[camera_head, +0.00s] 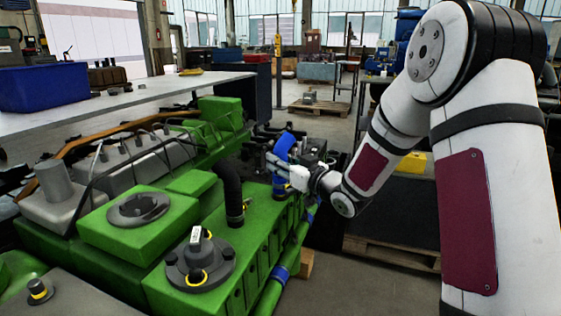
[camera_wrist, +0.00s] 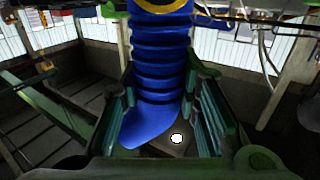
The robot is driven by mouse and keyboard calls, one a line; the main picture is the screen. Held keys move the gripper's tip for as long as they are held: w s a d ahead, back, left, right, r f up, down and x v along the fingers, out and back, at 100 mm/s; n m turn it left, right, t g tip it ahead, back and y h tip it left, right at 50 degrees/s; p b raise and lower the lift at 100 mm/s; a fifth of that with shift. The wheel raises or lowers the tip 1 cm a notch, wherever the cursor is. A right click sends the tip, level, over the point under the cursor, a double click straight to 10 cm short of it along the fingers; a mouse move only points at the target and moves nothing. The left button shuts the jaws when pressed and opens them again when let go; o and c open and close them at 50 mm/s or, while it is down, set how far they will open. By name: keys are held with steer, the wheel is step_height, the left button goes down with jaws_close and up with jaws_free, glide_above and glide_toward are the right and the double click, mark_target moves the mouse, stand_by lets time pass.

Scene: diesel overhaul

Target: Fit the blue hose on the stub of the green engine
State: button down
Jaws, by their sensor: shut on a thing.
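The blue hose (camera_head: 283,147) is at the far right edge of the green engine (camera_head: 178,283) in the head view. Its bent upper part and a lower blue part show on both sides of my gripper (camera_head: 283,170). In the wrist view the ribbed hose (camera_wrist: 160,60) stands between the two fingers of my gripper (camera_wrist: 160,115), which is shut on it. A yellow ring shows at its top edge there. A dark flange with a short upright stub (camera_head: 197,245) sits on the near engine top, well apart from the hose. Whether the hose's lower end touches the engine is hidden.
A black hose (camera_head: 231,190) rises from the engine top between the flange and my gripper. A grey table (camera_head: 130,97) with a blue bin (camera_head: 42,88) stands at the left. A pallet (camera_head: 392,254) lies to the right. The floor behind has some free room.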

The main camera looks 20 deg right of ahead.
steer(key=shift+f+b, duration=0.55)
steer(key=shift+f, duration=0.15)
stand_by(0.5)
steer(key=c, duration=1.1)
jaws_free()
steer(key=v, duration=1.2)
